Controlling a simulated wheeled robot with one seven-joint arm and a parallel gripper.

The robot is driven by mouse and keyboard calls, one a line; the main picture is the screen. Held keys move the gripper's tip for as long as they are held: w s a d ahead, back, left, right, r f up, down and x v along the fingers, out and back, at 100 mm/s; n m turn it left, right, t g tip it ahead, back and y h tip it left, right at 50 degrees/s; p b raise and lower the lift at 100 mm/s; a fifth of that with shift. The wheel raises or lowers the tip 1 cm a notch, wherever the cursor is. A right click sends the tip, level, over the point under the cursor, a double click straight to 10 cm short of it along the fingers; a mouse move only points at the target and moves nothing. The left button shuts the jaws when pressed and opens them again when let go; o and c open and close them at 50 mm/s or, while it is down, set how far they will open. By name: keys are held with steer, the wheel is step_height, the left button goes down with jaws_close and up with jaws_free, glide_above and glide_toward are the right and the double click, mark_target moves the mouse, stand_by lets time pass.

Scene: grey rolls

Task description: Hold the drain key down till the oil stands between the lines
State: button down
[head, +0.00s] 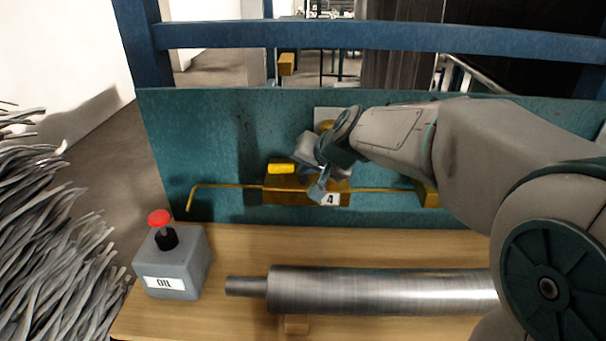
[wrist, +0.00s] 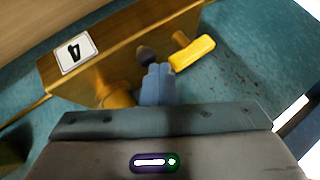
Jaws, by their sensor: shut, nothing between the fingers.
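A brass block (head: 290,184) with a label reading 4 is fixed to the teal panel; it also shows in the wrist view (wrist: 110,62). A yellow handle-like part (head: 281,168) is on top of it, beside my fingertips in the wrist view (wrist: 193,53). A small dark round knob (wrist: 146,56) on the block is right by the fingertips; whether they touch or press it I cannot tell. My gripper (head: 319,188) is shut and empty, its blue fingers together in the wrist view (wrist: 157,72). No oil level or lines can be made out.
A steel roll (head: 380,290) lies along the front. A thin brass pipe (head: 225,187) runs along the teal panel (head: 200,130). Grey strands fill the far left.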

stand_by(0.8)
steer(key=shift+r+p, duration=0.65)
steer(key=shift+r, duration=0.25)
step_height(320, 180, up, 5)
steer(key=p, duration=0.3)
steer(key=shift+p, duration=0.4)
steer(key=s+d+f+g+h, duration=0.1)
steer(key=s+d+f, duration=0.2)
steer(key=s+d, duration=0.2)
steer(key=s+d+f+n+g+h, duration=0.1)
steer(key=s+d+f, duration=0.3)
steer(key=s, duration=0.7)
steer(key=s+d+f+n+g+h, duration=0.1)
steer(key=s+d+f+g+h, duration=0.1)
steer(key=s+d, duration=0.4)
steer(key=s+f+h, duration=0.1)
steer(key=s, duration=0.1)
steer(key=shift+s+f+g, duration=0.3)
steer(key=shift+f, duration=0.05)
